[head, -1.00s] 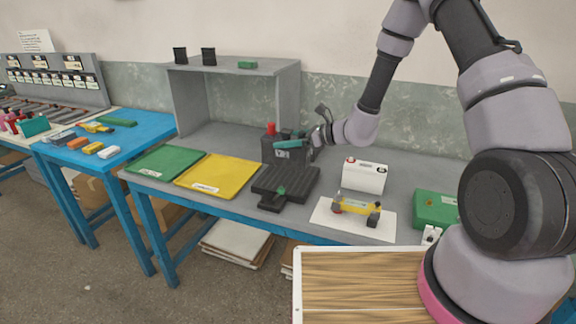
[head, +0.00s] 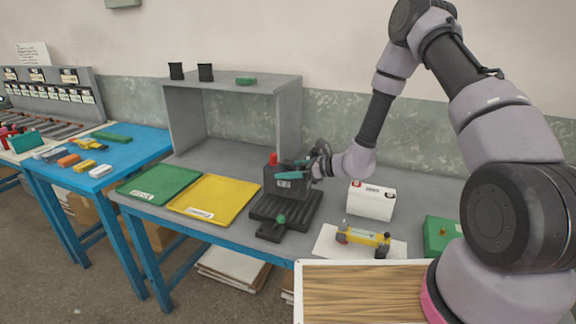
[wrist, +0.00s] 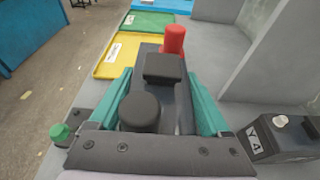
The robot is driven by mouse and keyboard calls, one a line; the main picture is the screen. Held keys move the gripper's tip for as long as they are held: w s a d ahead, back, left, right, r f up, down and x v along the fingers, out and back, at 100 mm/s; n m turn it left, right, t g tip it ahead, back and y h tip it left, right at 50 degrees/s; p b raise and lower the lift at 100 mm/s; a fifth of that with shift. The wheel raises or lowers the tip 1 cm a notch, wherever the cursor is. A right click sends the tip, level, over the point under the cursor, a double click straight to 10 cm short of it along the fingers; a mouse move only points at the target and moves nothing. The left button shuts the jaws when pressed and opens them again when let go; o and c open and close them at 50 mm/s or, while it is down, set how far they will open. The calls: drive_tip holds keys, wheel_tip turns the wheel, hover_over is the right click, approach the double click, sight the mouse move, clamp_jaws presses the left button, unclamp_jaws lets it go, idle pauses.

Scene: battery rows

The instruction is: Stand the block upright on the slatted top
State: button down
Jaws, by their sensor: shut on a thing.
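The block (head: 284,184) is a dark grey box with a red terminal post on top and a pale label on its front. It looks upright. My gripper (head: 292,172) is shut on it, with teal fingers on opposite sides. In the wrist view the block (wrist: 162,68) shows from above between the fingers (wrist: 165,100), with the red post and black parts on top. The slatted top (head: 268,209) is a black ribbed stand with a green knob in front. The block is over its rear part; I cannot tell whether they touch.
A green tray (head: 137,187) and a yellow tray (head: 240,186) lie left. A white battery (head: 371,202) and a yellow device (head: 364,238) stand right. A grey shelf (head: 225,83) rises behind. A dark labelled box (wrist: 275,143) stands right of my gripper in the wrist view.

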drive_tip(key=shift+f, duration=1.6)
drive_tip(key=shift+f, duration=0.1)
unclamp_jaws()
drive_tip(key=shift+f, duration=0.1)
